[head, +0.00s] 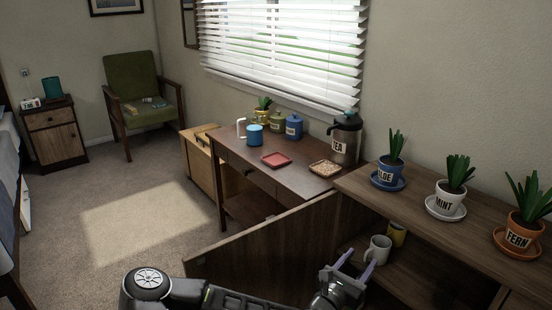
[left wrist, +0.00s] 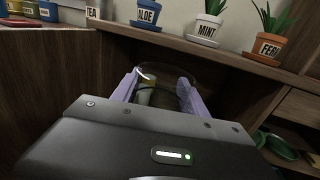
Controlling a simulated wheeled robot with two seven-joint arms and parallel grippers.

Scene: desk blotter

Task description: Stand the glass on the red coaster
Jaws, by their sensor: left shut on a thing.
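My left gripper (head: 356,263) is inside the opening of the low cabinet at the lower right. In the left wrist view its lavender fingers (left wrist: 160,92) are shut on a clear glass (left wrist: 166,70), whose round rim shows between and beyond them. The glass looks upright; I cannot make it out clearly in the head view, and its base is hidden. The red coaster (head: 276,160) lies flat and bare on the dark wooden desk, well to the left of and beyond the gripper. My right gripper is out of view.
A white mug (head: 378,249) and a yellow mug (head: 397,234) stand in the cabinet by the gripper. An open wooden door (head: 265,252) stands between gripper and desk. Potted plants line the cabinet top. A blue mug (head: 254,134), cork coaster (head: 325,169) and tea urn (head: 346,138) surround the coaster.

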